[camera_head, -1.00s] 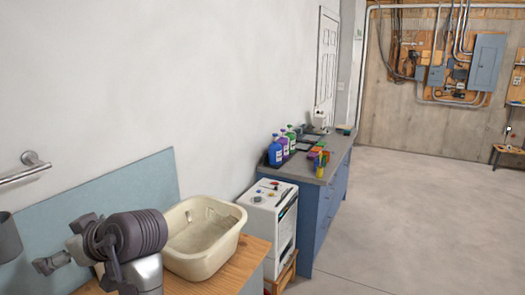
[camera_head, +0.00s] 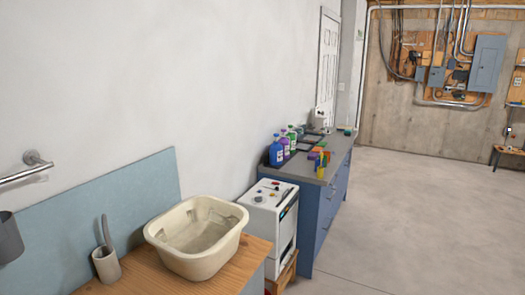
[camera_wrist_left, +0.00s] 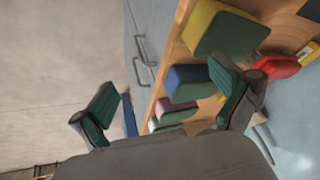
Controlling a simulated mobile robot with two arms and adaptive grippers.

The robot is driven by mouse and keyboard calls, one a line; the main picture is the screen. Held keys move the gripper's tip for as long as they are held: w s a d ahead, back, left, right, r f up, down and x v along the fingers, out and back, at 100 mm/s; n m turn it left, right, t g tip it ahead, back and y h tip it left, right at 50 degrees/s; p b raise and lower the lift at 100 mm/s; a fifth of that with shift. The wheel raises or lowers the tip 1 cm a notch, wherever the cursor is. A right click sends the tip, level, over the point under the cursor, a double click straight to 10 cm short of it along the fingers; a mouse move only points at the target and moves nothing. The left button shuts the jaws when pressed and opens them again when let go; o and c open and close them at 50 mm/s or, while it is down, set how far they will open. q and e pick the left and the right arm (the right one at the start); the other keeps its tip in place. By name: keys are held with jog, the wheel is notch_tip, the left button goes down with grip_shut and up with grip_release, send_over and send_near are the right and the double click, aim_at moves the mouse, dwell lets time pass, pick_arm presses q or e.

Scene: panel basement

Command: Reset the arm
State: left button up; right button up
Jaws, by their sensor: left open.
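My left gripper (camera_wrist_left: 168,108) shows in the left wrist view with its two dark green padded fingers spread apart and nothing between them. One finger overlaps the view of a wooden surface with sponge-like blocks; I cannot tell whether it touches any of them. No part of my left arm shows in the head view. My right gripper is in neither view.
The floor (camera_head: 420,220) is clear.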

pick_arm(q)
jog(key=s+d+f+m+g+h, duration=0.1)
jog(key=s+d+f+m+h, duration=0.1)
jog(key=s+d, duration=0.35)
jog(key=s+a+f+g+b, duration=0.1)
jog(key=s+f+b, duration=0.1)
jog(key=f, duration=1.4)
jog(key=s+a+f+g+b, duration=0.1)
jog(key=s+f, duration=0.1)
jog(key=f, duration=1.4)
jog(key=s+a+f+g+b, duration=0.1)
jog(key=s+a+f+b, duration=0.1)
jog(key=s+f, duration=1.3)
jog(key=shift+a+f, duration=0.35)
jog(key=shift+f, duration=0.2)
